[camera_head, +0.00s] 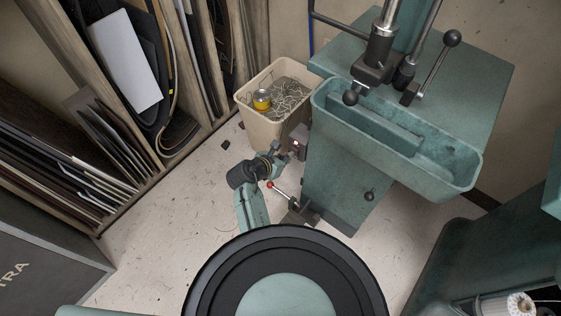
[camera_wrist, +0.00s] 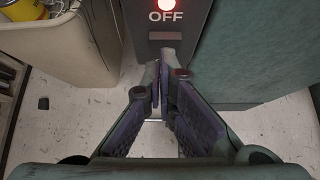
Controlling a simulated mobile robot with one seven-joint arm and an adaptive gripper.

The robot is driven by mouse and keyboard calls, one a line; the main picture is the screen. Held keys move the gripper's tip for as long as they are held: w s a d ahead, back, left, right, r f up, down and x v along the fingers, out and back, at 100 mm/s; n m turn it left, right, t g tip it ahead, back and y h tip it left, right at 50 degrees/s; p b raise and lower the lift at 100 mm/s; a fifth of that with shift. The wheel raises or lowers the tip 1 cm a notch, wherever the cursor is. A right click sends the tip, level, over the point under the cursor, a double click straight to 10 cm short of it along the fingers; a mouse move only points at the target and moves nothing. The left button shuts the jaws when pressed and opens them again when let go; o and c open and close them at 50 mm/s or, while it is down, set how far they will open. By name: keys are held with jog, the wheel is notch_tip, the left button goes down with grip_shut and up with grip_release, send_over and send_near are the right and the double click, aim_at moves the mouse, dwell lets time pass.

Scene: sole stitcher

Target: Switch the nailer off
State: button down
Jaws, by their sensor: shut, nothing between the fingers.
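The nailer (camera_head: 335,180) is the teal machine at the right in the head view, with a trough on its front. A dark switch box (camera_wrist: 140,20) on its side shows in the wrist view, with a white OFF label (camera_wrist: 166,16) and a lit red lamp or button (camera_wrist: 168,4) above it, cut by the top edge. My gripper (camera_wrist: 162,74) is shut and empty. Its fingertips are in front of the box, below the label; I cannot tell whether they touch it. In the head view my gripper (camera_head: 288,154) is beside the nailer, and the box is mostly hidden.
A beige bin (camera_head: 262,125) with wire scraps and a yellow can (camera_head: 262,99) stands close to my gripper. A red-knobbed lever (camera_head: 270,185) is just below it in the head view. Shelves (camera_head: 165,140) stand at the left; the floor between is mostly clear.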

dwell(0.3)
jog(key=shift+w+d+r+p, duration=0.25)
jog(key=shift+w+p, duration=0.05)
jog(key=shift+p, duration=0.75)
jog(key=shift+r+p, duration=0.85)
jog(key=shift+p, duration=0.35)
